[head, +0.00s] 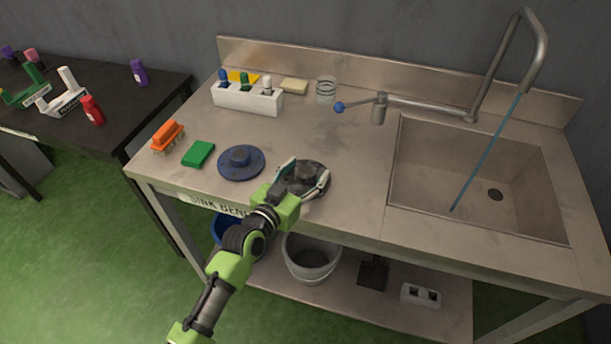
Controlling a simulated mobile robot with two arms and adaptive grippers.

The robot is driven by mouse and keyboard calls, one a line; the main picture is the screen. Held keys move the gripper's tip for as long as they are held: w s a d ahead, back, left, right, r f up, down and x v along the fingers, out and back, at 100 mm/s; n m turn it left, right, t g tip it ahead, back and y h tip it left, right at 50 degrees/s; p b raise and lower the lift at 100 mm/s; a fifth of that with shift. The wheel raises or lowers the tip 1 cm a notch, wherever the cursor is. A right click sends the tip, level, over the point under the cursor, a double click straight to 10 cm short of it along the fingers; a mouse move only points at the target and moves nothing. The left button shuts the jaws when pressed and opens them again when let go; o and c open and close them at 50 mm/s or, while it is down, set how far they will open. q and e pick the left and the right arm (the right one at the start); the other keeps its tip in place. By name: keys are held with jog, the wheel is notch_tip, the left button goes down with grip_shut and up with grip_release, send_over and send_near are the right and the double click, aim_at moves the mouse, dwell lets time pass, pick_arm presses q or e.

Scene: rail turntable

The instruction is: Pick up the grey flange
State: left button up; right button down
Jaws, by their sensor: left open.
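The grey flange (306,181) is a dark, round disc lying on the sink bench (345,205) near its front edge. My left gripper (310,169) is open over it, with one finger toward each side of the disc. The near part of the flange is partly hidden by the gripper, and I cannot tell whether the fingers touch it. A blue flange (241,163) lies just to the left, apart from the gripper. My right gripper is out of view.
A green sponge (198,153) and an orange brush (167,136) lie to the left. A white bottle rack (246,101) and a glass jar (326,90) stand behind. The sink (475,185) with its faucet (427,105) is at the right. Bare bench lies behind the grey flange.

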pick_arm(q)
jog(key=c, duration=1.6)
jog(key=shift+r, duration=0.15)
grip_shut()
